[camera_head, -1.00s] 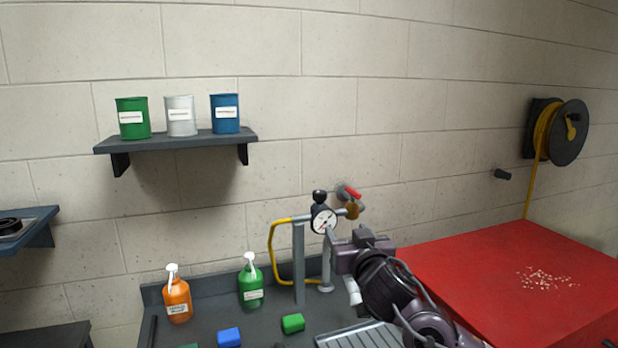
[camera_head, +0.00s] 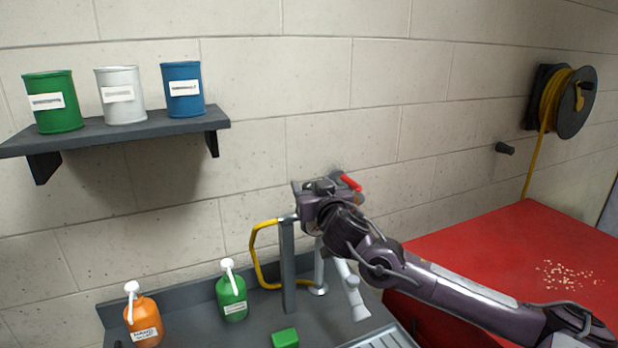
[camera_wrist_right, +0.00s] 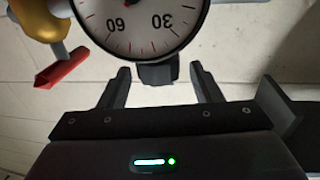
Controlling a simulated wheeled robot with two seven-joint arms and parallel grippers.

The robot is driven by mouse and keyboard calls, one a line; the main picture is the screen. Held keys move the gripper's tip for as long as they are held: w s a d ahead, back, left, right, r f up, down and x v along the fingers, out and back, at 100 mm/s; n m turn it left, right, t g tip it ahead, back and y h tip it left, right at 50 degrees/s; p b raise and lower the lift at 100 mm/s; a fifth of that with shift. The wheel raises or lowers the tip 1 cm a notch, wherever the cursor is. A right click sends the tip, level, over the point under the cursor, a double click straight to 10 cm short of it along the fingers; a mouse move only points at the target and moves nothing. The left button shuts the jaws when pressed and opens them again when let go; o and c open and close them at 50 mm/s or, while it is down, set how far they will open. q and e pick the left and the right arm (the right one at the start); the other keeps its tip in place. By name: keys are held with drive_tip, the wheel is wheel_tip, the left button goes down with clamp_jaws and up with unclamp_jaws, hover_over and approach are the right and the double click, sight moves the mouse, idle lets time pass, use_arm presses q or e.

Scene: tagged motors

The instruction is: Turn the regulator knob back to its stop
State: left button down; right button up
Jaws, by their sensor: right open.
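The regulator's black knob (camera_wrist_right: 158,74) shows in the right wrist view, beside the rim of the white dial gauge (camera_wrist_right: 140,22), whose visible numbers are upside down. My right gripper (camera_wrist_right: 159,70) is open, with one finger on each side of the knob. Gaps show between the fingers and the knob, and nothing is gripped. In the head view my right gripper (camera_head: 305,198) is at the regulator on top of its stand and hides the knob and gauge. My left gripper is in neither current view.
A red valve lever (camera_head: 350,182) sits just behind the gripper; it also shows in the wrist view (camera_wrist_right: 62,68). A yellow hose (camera_head: 255,258) hangs left of the grey post (camera_head: 288,265). Green (camera_head: 232,298) and orange (camera_head: 144,320) bottles stand left on the bench.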

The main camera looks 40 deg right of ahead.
drive_tip(key=shift+x, duration=1.2)
drive_tip(key=shift+w+d, duration=0.2)
drive_tip(key=shift+w, duration=0.05)
use_arm(q)
drive_tip(key=shift+w+d+r, duration=0.1)
drive_tip(key=shift+w+r, duration=0.25)
drive_tip(key=shift+w, duration=0.2)
drive_tip(key=shift+d, duration=0.1)
use_arm(e)
drive_tip(key=shift+f, duration=0.1)
drive_tip(key=shift+c, duration=0.5)
